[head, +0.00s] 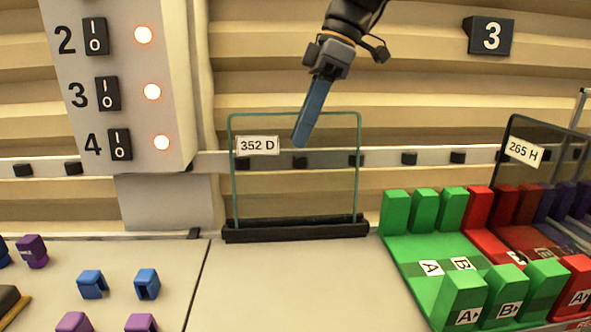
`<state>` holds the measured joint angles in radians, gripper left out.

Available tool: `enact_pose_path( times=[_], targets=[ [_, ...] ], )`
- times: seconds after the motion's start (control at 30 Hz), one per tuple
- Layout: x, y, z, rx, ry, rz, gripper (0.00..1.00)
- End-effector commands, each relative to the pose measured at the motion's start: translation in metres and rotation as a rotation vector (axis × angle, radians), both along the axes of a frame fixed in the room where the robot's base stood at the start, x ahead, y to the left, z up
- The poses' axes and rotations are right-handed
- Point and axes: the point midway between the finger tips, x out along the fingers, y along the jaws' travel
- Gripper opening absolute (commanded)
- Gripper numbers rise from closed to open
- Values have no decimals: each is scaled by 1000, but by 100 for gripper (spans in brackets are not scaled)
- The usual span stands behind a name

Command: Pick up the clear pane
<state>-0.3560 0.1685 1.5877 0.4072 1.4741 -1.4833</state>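The clear pane (294,190) stands upright in a black slotted base (295,229) on the counter. It has a thin greenish edge and a white label reading "352 D" at its upper left. My gripper (303,135) comes down from the top, with blue fingers pointing down and slightly left. The fingertips overlap the upper middle of the pane in this view. I cannot tell whether they touch it or are in front of it. The fingers are seen edge-on, so their opening is hidden.
A rack with green, red and purple blocks (430,270) stands at right, with a darker pane labelled "265 H" (523,150). Small blue clips (92,284) and purple pieces (32,251) lie at left. A switch panel (120,90) is at upper left. The counter before the pane is clear.

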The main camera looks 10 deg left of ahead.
Motion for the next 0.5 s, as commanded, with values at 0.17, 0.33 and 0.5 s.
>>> enact_pose_path(
  times=[0.17,0.33,0.5],
  targets=[
    [-3,5,-14,0,1,-1,27],
    [-3,6,-15,0,0,-1,27],
    [-3,5,-15,0,0,-1,8]
  ],
)
